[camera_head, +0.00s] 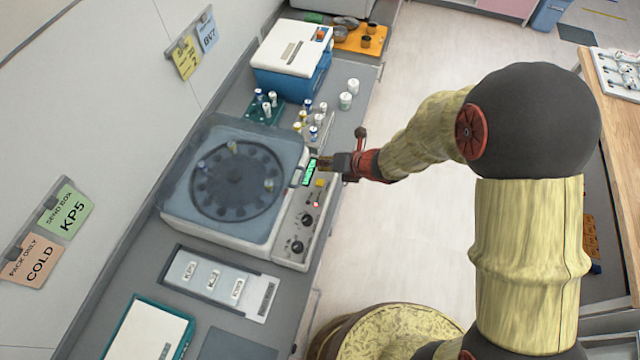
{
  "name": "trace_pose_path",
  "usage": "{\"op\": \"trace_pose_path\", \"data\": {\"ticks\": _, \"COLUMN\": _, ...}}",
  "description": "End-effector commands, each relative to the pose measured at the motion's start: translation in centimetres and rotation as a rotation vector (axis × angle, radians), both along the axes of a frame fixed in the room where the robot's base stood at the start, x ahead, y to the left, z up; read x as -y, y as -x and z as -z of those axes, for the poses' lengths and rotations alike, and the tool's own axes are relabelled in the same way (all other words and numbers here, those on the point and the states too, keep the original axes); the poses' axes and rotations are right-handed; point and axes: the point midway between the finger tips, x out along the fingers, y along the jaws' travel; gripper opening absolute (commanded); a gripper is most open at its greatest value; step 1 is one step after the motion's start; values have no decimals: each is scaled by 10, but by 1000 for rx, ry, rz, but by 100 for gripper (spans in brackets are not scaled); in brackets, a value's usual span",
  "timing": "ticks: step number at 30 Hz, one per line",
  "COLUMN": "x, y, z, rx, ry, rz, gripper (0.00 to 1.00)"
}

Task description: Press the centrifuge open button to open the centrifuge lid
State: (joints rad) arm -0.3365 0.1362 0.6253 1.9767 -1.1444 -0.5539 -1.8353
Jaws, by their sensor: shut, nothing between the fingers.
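The centrifuge (190,233) stands on the grey counter at the left. Its see-through lid (270,219) is down over the dark round rotor (236,180). The control panel (291,231) on its right side has a green display (310,171), a yellow button (320,183), a small red button or light (316,205) and black knobs (297,247). My gripper (322,163) is shut and empty, with its tip at or just above the panel by the display. I cannot tell whether it touches the panel. Which button opens the lid cannot be read.
Vials and a rack (264,110) stand behind the centrifuge, with white jars (345,100) near the counter edge. A blue and white box (290,60) is further back. A labelled tray (220,283) lies in front. Open floor (400,240) is to the right.

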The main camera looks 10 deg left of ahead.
Motion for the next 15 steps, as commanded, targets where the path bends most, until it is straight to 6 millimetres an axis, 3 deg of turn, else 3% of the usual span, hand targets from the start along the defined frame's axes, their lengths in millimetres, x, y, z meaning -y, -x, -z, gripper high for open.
{"op": "trace_pose_path", "data": {"ticks": 1, "x": 0, "y": 0, "z": 12, "rx": -1, "ry": 0, "rz": 0, "gripper": 0}}
{"op": "trace_pose_path", "data": {"ticks": 6, "x": 0, "y": 0, "z": 35, "rx": 0, "ry": 0, "rz": 0, "gripper": 0}}
{"op": "trace_pose_path", "data": {"ticks": 15, "x": 0, "y": 0, "z": 54, "rx": 0, "ry": 0, "rz": 0, "gripper": 0}}
